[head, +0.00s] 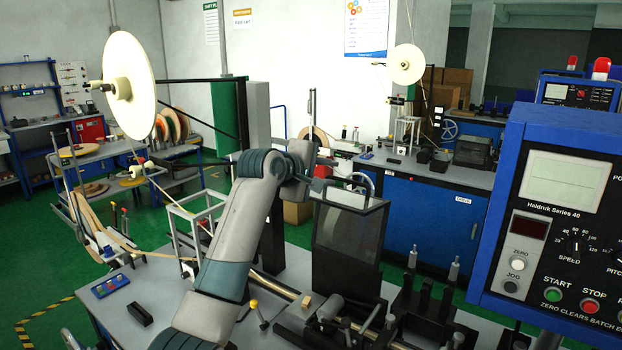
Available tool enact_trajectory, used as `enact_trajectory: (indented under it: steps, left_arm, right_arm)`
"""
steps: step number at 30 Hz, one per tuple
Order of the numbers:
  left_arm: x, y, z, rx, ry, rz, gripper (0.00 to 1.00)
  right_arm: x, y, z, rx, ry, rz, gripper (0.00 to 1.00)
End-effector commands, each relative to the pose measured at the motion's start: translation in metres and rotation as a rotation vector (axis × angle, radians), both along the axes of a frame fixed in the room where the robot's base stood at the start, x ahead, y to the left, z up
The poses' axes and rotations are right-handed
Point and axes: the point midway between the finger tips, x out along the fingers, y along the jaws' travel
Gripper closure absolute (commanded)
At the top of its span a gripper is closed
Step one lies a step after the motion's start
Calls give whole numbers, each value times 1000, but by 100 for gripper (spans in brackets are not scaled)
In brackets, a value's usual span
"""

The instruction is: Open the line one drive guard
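A smoky see-through guard (347,232) with a dark frame stands upright over machinery on the near bench; it looks like the drive guard, but I see no line label on it. My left arm reaches up from the bottom of the head view and bends over toward the guard's top left edge. My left gripper (322,184) is at that top edge, small and partly hidden by my own wrist. I cannot tell whether its fingers are open or shut, or whether they touch the guard. My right gripper is not in view.
A blue Haldruk control box (553,140) with dials and buttons fills the right side. Rollers and black brackets (428,300) stand right of the guard. A large white reel (131,85) and a white frame (190,222) are at left. A blue cabinet bench (428,222) stands behind.

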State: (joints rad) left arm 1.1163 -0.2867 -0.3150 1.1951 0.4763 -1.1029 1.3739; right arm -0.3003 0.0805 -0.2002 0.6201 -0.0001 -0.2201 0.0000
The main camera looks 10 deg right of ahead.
Motion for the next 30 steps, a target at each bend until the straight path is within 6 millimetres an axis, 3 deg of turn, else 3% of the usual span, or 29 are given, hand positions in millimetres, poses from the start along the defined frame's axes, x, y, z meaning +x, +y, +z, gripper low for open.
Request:
enact_trajectory:
  steps: [14,30]
  left_arm:
    - [-43,44,20,-1,-2,1,73]
    - [-48,49,24,0,0,1,73]
  right_arm:
    - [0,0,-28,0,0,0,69]
    - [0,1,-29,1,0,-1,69]
